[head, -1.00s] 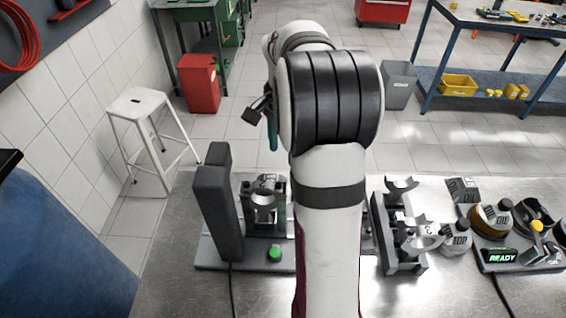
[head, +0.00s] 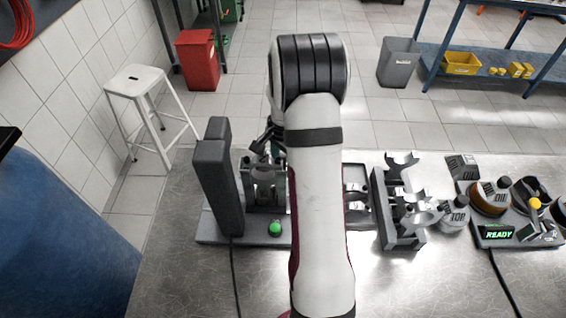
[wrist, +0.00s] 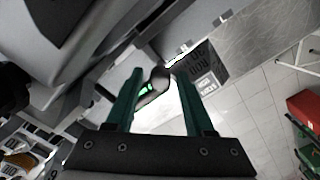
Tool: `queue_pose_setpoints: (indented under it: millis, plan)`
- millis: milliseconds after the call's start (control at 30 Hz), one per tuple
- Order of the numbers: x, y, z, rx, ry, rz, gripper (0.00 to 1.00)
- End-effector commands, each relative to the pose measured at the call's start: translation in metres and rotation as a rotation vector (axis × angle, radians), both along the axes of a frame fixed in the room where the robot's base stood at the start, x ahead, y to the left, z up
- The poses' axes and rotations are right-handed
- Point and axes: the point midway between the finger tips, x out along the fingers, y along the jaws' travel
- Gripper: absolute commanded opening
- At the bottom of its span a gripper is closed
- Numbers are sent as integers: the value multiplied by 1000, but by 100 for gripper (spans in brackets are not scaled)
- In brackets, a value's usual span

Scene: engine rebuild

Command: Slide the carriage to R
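A grey metal cradle-shaped part (head: 264,190), which looks like the carriage, stands on a dark base (head: 215,230) left of my arm in the head view. My gripper (head: 272,142) is just above and behind it, partly hidden by my arm. In the wrist view my gripper (wrist: 160,74) has its two teal fingers apart. A dark rounded knob (wrist: 157,77) shows between the fingertips, with no clear contact. Small green lit marks (wrist: 146,90) show beside it, too small to read. I cannot make out an R mark.
A tall dark block (head: 218,180) stands at the left of the base, with a green button (head: 275,229) in front. A rack with saddles (head: 403,215) and a READY display unit (head: 498,234) stand to the right. The front table is mostly clear.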

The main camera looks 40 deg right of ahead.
Motion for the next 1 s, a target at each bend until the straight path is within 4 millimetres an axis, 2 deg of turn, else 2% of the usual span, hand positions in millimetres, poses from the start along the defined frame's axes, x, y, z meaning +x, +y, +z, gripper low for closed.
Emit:
queue_pose_setpoints:
  millis: [33, 267, 1000]
  plan:
    - [0, 0, 0, 0, 0, 0, 42]
    - [0, 0, 0, 0, 0, 0, 1]
    - [0, 0, 1, 0, 0, 0, 0]
